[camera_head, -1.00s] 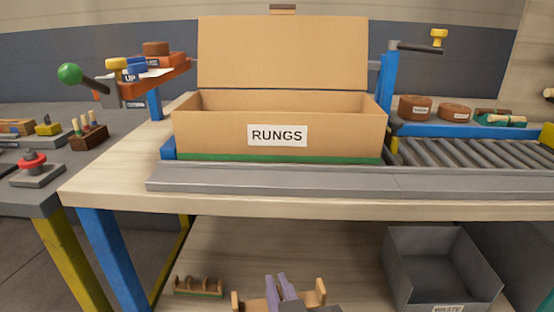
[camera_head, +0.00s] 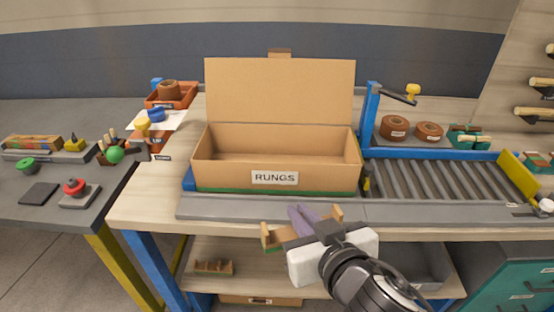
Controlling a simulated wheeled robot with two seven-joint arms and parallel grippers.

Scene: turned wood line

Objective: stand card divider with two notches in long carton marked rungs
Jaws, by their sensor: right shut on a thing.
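The long carton marked RUNGS (camera_head: 275,178) stands on the bench with its lid up at the back. Its inside looks empty from here. My right gripper (camera_head: 303,218) is shut on the tan card divider (camera_head: 271,238), in front of the carton and by the bench's front edge. The divider's tan ends stick out on both sides of the purple-grey fingers. Its middle and notches are largely hidden by the gripper. My left gripper is not in view.
A grey rail (camera_head: 380,211) runs along the bench front. A roller conveyor (camera_head: 440,178) lies right of the carton, with a blue post (camera_head: 369,125) near its corner. A grey waste bin (camera_head: 432,262) and a small notched rack (camera_head: 213,267) are on the lower shelf.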

